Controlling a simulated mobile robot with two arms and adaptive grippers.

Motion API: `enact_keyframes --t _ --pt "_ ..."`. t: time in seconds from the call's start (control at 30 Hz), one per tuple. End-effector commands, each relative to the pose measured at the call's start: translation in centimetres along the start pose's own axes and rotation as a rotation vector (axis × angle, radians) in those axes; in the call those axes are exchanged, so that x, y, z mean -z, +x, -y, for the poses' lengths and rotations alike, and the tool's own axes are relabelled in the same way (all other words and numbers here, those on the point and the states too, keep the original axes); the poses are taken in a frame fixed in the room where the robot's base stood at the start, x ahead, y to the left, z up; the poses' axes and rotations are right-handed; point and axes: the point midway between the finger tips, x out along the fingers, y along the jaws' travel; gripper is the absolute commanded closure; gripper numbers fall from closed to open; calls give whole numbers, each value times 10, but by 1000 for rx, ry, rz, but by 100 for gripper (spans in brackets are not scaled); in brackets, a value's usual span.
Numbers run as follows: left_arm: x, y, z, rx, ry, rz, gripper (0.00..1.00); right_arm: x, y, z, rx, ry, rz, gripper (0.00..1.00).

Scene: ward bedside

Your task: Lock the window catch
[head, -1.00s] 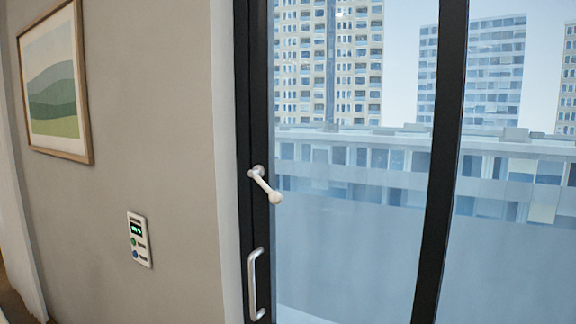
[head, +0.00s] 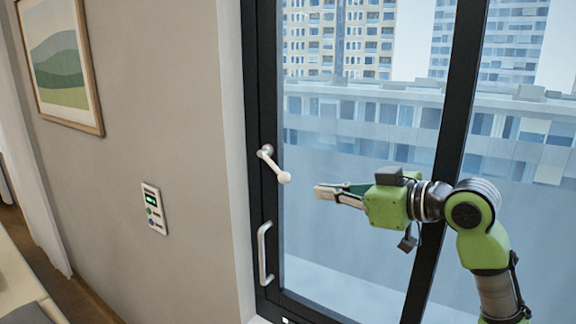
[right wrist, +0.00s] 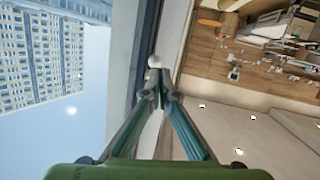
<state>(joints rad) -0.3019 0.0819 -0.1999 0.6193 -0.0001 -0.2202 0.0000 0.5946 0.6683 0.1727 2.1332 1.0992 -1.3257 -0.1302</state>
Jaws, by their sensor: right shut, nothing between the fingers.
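The window catch (head: 274,166) is a white lever with a round knob at its end. It sits on the dark window frame and slants down to the right from its pivot. My right gripper (head: 322,191) is shut and empty, in front of the glass, pointing left. In the head view a small gap shows between its fingertips and the knob. In the right wrist view the knob (right wrist: 154,62) shows just beyond the closed fingertips (right wrist: 160,92); contact cannot be told there. My left gripper is not in view.
A silver pull handle (head: 263,253) is on the frame below the catch. A wall panel (head: 153,208) with a green display and a framed picture (head: 62,62) are on the wall at the left. A dark upright bar (head: 455,115) divides the glass behind my right arm.

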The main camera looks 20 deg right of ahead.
Motion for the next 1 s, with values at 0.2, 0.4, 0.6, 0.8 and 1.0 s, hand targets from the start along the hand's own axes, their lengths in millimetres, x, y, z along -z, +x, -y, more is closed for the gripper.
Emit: enact_keyframes --t 0.2,0.4,0.6,0.8,1.0 --pt "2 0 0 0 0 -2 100 60 -27 -11 15 -32 -109 100" --pt "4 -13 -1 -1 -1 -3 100 68 -11 -10 21 -29 -116 100" --pt "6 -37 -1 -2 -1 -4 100 75 30 -9 22 -27 -114 100" --pt "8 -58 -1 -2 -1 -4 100 78 72 -8 21 -28 -113 100" --pt "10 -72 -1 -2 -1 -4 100 57 94 -9 19 -27 -111 100"
